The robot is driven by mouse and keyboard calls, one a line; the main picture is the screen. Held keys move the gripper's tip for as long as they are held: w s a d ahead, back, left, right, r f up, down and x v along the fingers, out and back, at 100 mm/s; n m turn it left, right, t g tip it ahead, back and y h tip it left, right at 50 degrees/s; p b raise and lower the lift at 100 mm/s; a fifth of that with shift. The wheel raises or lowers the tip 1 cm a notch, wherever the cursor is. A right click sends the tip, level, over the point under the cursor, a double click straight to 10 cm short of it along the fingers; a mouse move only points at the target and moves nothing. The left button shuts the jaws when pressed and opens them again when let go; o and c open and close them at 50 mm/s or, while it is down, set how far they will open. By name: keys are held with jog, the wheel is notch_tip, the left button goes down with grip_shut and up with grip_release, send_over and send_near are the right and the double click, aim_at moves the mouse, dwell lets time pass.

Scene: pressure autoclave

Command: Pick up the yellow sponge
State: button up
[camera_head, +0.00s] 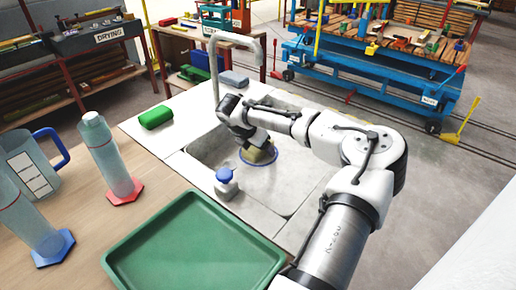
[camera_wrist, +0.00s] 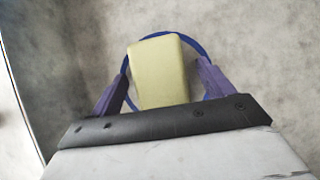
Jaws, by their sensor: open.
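The yellow sponge (camera_wrist: 160,70) lies inside a blue ring (camera_wrist: 206,46) on the grey basin floor. In the wrist view it stands between the two purple fingers of my gripper (camera_wrist: 160,85), with a small gap at each side. In the head view the sponge (camera_head: 262,154) shows partly below my gripper (camera_head: 250,143), which reaches down into the sink (camera_head: 205,158). My gripper is open. The wrist hides part of the sponge in the head view.
A faucet (camera_head: 216,75) rises behind the sink. A green sponge (camera_head: 156,117) lies on the left counter. A green tray (camera_head: 150,262) is in front, with bottles on red (camera_head: 123,194) and blue (camera_head: 53,250) bases to its left.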

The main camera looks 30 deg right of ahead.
jog(key=shift+f, duration=0.1)
jog(key=shift+c, duration=0.7)
jog(key=c, duration=1)
notch_tip(320, 180, up, 4)
jog(key=shift+f+b, duration=0.1)
jog(key=shift+b, duration=0.25)
jog(key=s+a, duration=0.1)
jog(key=s, duration=0.5)
jog(key=s+a+b, duration=0.1)
jog(key=s, duration=0.5)
jog(key=s+b, duration=0.1)
jog(key=s, duration=0.4)
jog(key=shift+s+a, duration=0.4)
